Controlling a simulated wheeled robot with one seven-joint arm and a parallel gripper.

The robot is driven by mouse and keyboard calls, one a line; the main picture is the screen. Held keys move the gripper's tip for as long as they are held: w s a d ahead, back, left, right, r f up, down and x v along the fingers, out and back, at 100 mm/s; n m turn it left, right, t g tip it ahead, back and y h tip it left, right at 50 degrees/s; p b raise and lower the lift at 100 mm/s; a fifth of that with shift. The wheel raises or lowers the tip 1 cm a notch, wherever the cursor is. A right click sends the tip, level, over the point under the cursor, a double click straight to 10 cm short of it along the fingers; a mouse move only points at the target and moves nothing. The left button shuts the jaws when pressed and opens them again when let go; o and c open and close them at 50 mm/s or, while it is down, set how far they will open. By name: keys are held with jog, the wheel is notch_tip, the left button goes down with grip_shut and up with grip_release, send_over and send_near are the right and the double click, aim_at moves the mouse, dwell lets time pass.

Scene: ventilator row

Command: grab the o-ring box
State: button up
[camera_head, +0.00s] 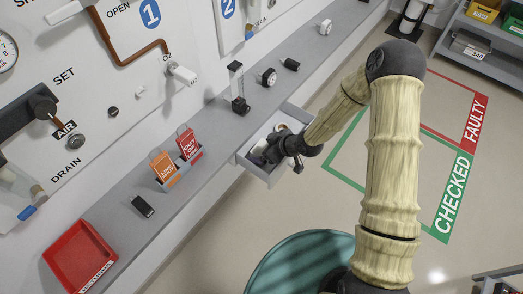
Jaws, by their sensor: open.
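My gripper (270,148) is over an open drawer (243,161) under the grey shelf, reaching down into it. The jaws are open. Small dark and pale items lie in the drawer, largely hidden by my gripper and wrist. I cannot tell which of them, if any, is the o-ring box, nor whether the jaws touch anything.
The grey shelf (112,214) runs along the wall panel. On it are a red tray (78,258), a holder with orange (164,167) and red tags (188,144), and small black parts. Green CHECKED (452,193) and red FAULTY (475,120) zones mark open floor at right.

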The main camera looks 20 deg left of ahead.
aim_at(262, 148)
jog(key=x, duration=0.4)
jog(key=shift+w, duration=0.15)
jog(key=shift+d, duration=0.1)
jog(key=c, duration=1.1)
